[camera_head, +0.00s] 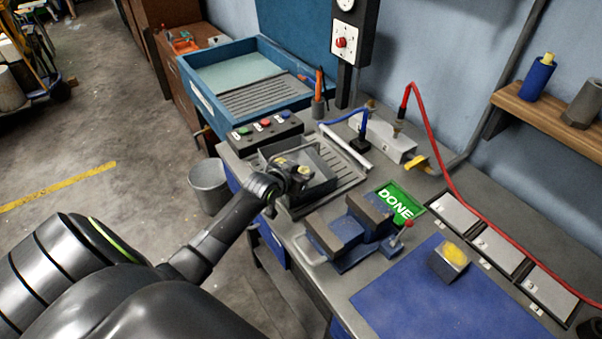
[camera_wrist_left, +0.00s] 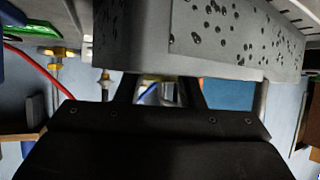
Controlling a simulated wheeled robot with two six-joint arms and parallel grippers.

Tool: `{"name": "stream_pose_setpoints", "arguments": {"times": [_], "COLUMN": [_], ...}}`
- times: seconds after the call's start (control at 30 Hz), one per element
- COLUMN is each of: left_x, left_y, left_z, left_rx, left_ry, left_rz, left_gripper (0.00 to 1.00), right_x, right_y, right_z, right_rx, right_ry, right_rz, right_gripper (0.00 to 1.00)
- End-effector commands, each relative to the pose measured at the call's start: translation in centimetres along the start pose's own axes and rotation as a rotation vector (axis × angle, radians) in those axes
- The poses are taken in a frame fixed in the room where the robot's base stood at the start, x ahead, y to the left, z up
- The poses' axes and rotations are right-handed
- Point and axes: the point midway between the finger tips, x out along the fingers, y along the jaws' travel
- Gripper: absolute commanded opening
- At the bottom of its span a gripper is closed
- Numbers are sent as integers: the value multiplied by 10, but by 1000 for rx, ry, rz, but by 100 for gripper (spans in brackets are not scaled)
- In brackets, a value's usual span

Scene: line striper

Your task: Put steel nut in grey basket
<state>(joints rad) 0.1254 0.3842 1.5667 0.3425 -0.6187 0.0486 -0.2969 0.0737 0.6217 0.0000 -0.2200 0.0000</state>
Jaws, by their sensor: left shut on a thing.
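The grey basket (camera_head: 325,183) stands on the ribbed tray at the bench's left end. Its spotted grey wall (camera_wrist_left: 235,35) fills the top of the left wrist view. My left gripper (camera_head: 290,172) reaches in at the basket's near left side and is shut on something. The wall hides its fingertips (camera_wrist_left: 160,82) in the wrist view, so I cannot make out the held thing. Small yellow and metal parts (camera_head: 304,170) show at the basket, too small to name. I cannot pick out the steel nut for certain. My right gripper is out of view.
A blue vise (camera_head: 350,232) and a green DONE sign (camera_head: 396,203) are right of the basket. A button box (camera_head: 265,130) is behind it. A yellow-topped block (camera_head: 449,262) stands on the blue mat (camera_head: 420,305), which has free room. A bin (camera_head: 209,187) stands on the floor.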

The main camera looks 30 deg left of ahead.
Motion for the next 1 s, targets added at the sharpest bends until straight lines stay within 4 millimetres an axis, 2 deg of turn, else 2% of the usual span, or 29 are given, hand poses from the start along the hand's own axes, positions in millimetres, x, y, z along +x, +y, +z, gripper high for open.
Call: {"name": "stream_pose_setpoints", "arguments": {"times": [0.1,0.87,0.9,0.93,1.0], "left_x": [4,10,10,10,10], "left_y": [0,0,0,0,0], "left_z": [7,20,21,21,22], "left_rx": [0,-1,-2,-2,-3], "left_ry": [1,-2,-5,-5,-7], "left_rz": [0,0,0,0,0], "left_gripper": [10,10,40,44,44], "right_x": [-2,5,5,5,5], "right_y": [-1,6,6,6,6], "right_z": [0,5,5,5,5], "right_rx": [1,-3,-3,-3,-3], "right_ry": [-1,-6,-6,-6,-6], "right_rz": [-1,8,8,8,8], "right_gripper": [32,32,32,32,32]}}
